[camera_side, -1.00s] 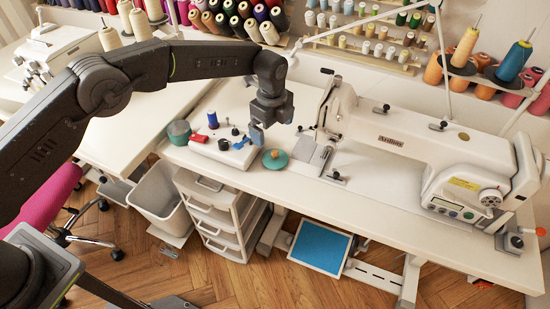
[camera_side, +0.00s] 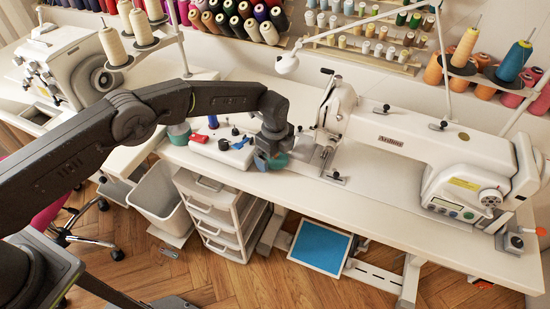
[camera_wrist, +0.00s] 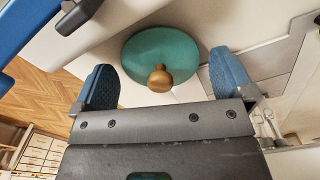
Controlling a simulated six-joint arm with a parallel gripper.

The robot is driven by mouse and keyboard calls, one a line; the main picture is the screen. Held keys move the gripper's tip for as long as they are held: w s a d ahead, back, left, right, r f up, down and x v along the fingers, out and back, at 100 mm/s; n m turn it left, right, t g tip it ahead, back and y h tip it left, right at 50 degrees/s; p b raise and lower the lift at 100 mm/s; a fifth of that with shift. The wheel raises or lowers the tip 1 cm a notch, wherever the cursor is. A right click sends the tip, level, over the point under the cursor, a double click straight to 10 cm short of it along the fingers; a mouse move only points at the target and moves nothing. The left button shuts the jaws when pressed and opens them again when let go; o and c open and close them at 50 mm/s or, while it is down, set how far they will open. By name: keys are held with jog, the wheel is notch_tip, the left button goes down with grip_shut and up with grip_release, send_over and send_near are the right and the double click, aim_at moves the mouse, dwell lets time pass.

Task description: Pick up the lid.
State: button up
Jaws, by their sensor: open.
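The lid is a round teal disc with a small wooden knob, lying on the white table; in the wrist view the lid (camera_wrist: 187,52) is right ahead of my gripper. In the side view the lid (camera_side: 281,160) shows only in part behind my gripper (camera_side: 264,163). In the wrist view my gripper (camera_wrist: 165,78) is open, with one blue finger pad on each side of the knob (camera_wrist: 160,79). The knob lies between the pads with clear gaps on both sides, and nothing is held.
A round teal container (camera_side: 179,133) is farther left. The sewing machine (camera_side: 400,142) stands to the right. The table's front edge is close to the lid.

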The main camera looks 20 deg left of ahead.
jog(key=c, duration=0.8)
jog(key=shift+r, duration=0.1)
notch_tip(320, 180, up, 16)
jog(key=s+a+n, duration=0.3)
jog(key=a+n, duration=0.2)
jog(key=a, duration=2.5)
jog(key=shift+s+a+f, duration=0.1)
jog(key=shift+f, duration=2.7)
jog(key=shift+s+a+f, duration=0.1)
jog(key=shift+f, duration=2.7)
